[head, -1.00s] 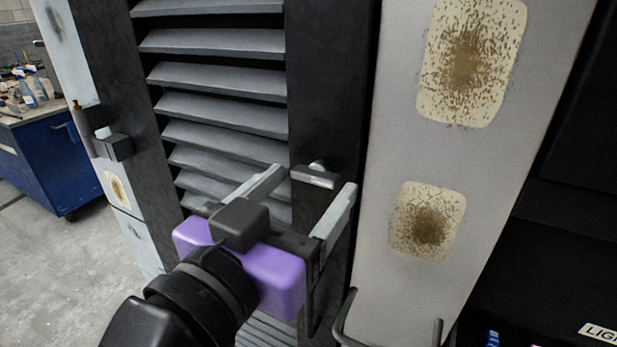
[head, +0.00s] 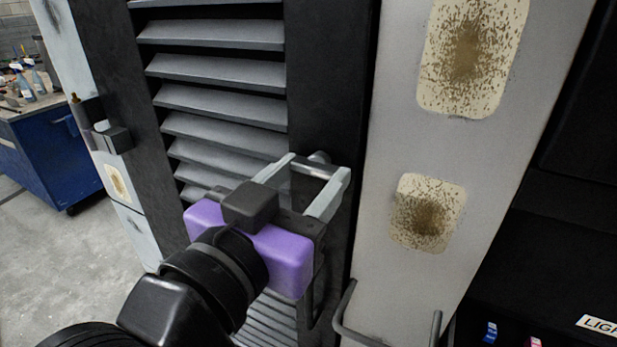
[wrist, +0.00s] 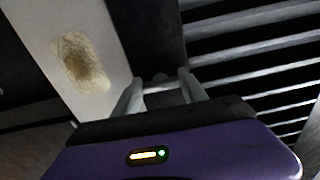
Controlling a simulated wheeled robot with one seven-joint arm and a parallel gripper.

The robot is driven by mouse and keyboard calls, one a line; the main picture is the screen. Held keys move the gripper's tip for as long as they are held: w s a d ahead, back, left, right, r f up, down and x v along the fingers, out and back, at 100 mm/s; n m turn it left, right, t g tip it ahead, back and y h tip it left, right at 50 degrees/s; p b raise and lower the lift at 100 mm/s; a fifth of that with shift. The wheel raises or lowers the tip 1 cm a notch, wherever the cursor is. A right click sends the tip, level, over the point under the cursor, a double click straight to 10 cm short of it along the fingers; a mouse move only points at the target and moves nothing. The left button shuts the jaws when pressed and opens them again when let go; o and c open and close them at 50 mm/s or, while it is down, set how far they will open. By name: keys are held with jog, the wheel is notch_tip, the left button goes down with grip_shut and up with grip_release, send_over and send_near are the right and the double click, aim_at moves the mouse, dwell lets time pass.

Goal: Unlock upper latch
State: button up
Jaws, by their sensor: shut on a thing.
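The upper latch (head: 319,171) is a small light metal handle on a round pivot, set on the black frame strip to the right of the louvred panel. My gripper (head: 317,174), with a purple body and grey fingers, is at the latch, one finger at each end of its bar. It is shut on the latch handle. The wrist view shows the latch bar (wrist: 160,86) spanning between the two fingertips, with the round pivot just beyond it. The fingers partly hide the handle's ends in the head view.
The louvred panel (head: 220,97) is left of the latch. A grey post (head: 398,285) with rusty patches stands to the right, with a bent dark rail (head: 345,318) low down. Another dark latch-like fitting (head: 115,138) is at the left. A blue workbench (head: 62,160) stands behind on open floor.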

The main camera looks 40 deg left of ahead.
jog(key=shift+f, duration=0.15)
jog(key=m+b, duration=0.4)
jog(key=b, duration=0.1)
jog(key=shift+a+f+b, duration=0.1)
jog(key=shift+f+b, duration=0.05)
jog(key=shift+b, duration=0.2)
jog(key=m+b, duration=0.4)
jog(key=b, duration=0.1)
jog(key=shift+a+m, duration=0.1)
jog(key=shift+m, duration=0.2)
jog(key=m+b, duration=0.4)
jog(key=m, duration=0.1)
jog(key=shift+r+b, duration=0.25)
jog(key=shift+b, duration=0.1)
jog(key=shift+r+m+b, duration=0.2)
jog(key=shift+m+b, duration=1.1)
jog(key=shift+m, duration=0.7)
jog(key=o, duration=1.4)
jog(key=shift+c, duration=0.2)
